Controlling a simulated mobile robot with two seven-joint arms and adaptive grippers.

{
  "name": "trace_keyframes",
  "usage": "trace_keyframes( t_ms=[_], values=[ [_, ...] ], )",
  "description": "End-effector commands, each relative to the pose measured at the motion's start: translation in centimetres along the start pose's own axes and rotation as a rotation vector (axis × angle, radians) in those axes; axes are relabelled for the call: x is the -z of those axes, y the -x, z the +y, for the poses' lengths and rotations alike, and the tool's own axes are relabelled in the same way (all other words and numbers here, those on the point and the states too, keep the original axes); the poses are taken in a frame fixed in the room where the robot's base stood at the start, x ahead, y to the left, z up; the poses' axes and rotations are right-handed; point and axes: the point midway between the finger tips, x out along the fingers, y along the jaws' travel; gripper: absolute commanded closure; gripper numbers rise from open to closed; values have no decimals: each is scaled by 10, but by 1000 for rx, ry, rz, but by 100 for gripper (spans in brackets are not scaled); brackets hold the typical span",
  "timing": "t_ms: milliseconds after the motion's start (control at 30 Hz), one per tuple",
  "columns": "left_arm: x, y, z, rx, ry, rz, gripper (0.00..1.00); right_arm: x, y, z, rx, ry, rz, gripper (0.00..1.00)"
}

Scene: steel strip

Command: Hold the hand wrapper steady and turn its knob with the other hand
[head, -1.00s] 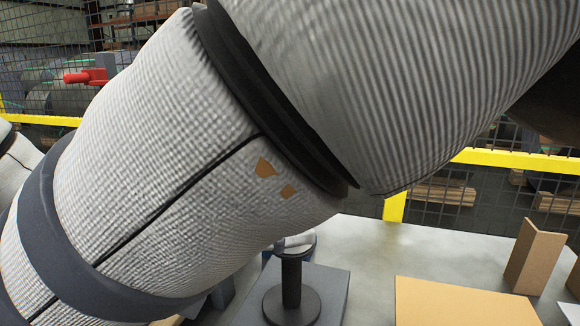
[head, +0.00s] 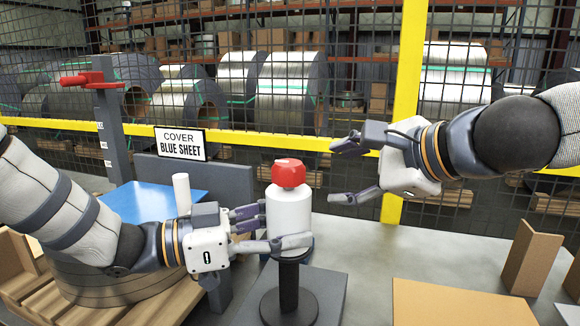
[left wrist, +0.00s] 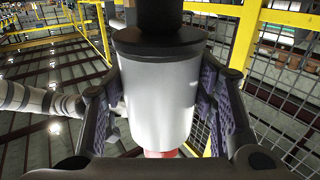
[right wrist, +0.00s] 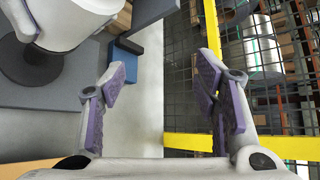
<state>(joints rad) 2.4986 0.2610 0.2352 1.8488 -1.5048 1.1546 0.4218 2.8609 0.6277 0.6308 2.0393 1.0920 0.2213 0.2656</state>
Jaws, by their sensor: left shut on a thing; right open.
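The hand wrapper is a white cylinder (head: 288,211) with a red knob (head: 289,173) on top, upright on a black stand (head: 290,290) with a round base. My left gripper (head: 262,228) is shut around the white cylinder from the left. In the left wrist view the cylinder (left wrist: 158,95) fills the space between the fingers, with a little red at its lower edge. My right gripper (head: 345,172) is open and empty, to the right of the knob and apart from it. In the right wrist view, part of the white wrapper (right wrist: 70,22) shows at the upper left, outside the open fingers (right wrist: 165,90).
A sign reading COVER BLUE SHEET (head: 180,143) stands behind a blue sheet (head: 150,203). A grey post with a red arm (head: 88,79) is at left. A coil on a pallet (head: 110,285) lies front left. Cardboard (head: 460,302) lies right; yellow-railed fencing (head: 402,110) runs behind.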

Motion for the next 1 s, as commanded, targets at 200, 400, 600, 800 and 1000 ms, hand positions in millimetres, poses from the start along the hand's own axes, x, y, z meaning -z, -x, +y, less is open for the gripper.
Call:
trace_keyframes(
  t_ms=[200,400,600,800,1000],
  values=[
    [-4,0,0,-1,4,-6,98,-10,60,33,-145,-668,-466,44],
    [-4,0,0,-1,4,-6,98,-21,87,35,-209,-881,-647,44],
    [-4,0,1,-2,4,-6,98,-46,54,33,-217,-888,-650,44],
    [-4,0,1,-2,4,-6,98,-77,16,28,-214,-884,-652,44],
    [-4,0,1,-1,4,-6,98,-91,-3,24,-209,-882,-653,44]
  ],
)
